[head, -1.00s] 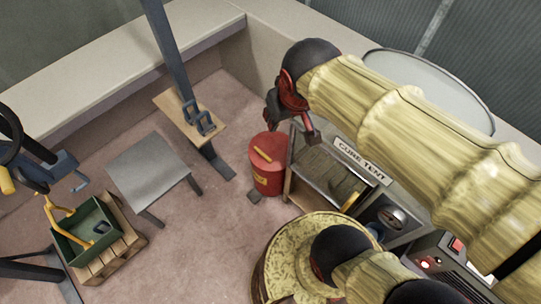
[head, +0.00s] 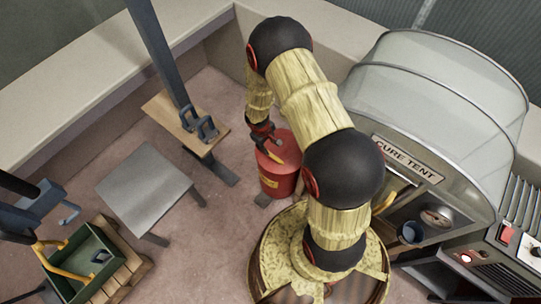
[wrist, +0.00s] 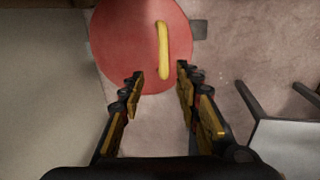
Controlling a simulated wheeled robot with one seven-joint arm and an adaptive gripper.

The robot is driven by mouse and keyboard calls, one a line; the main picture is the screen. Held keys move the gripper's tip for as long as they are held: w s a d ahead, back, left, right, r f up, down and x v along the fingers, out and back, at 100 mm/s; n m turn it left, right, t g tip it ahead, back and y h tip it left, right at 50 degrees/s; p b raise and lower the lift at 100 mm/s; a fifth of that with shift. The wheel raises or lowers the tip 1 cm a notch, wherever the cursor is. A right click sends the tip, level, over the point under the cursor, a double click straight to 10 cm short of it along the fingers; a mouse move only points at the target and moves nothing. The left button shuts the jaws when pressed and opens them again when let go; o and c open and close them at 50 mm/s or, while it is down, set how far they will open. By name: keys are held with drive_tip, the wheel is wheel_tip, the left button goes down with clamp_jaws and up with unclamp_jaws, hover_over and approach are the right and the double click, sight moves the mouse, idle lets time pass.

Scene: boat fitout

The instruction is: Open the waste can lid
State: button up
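The waste can (head: 278,180) is a red cylinder with a yellow label, standing on the floor left of the cure tent. Its round red lid (head: 288,150) is down on the can and has a yellow bar handle, partly hidden by my gripper in the head view. The lid (wrist: 120,40) and the yellow handle (wrist: 163,50) show from above in the wrist view. My gripper (wrist: 158,75) is open and empty, its fingers apart, with the handle ahead of the fingertips and slightly toward the right finger. I cannot tell that it touches anything.
The cure tent (head: 440,110) stands right of the can. A grey table (head: 145,190) and a wooden-topped bench (head: 180,120) are to the left. A green crate (head: 85,262) sits on a pallet at lower left. Pinkish floor is clear between the table and can.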

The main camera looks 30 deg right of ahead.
sight(271, 155)
drive_tip(key=b+x, duration=0.1)
drive_tip(key=x, duration=0.2)
drive_tip(key=b+x, duration=0.1)
drive_tip(key=x, duration=0.2)
drive_tip(key=b+x, duration=0.1)
drive_tip(key=x, duration=0.2)
drive_tip(key=shift+s+a+f, duration=0.15)
drive_tip(key=shift+s+f, duration=0.15)
drive_tip(key=shift+s, duration=0.05)
drive_tip(key=shift+c, duration=1)
clamp_jaws()
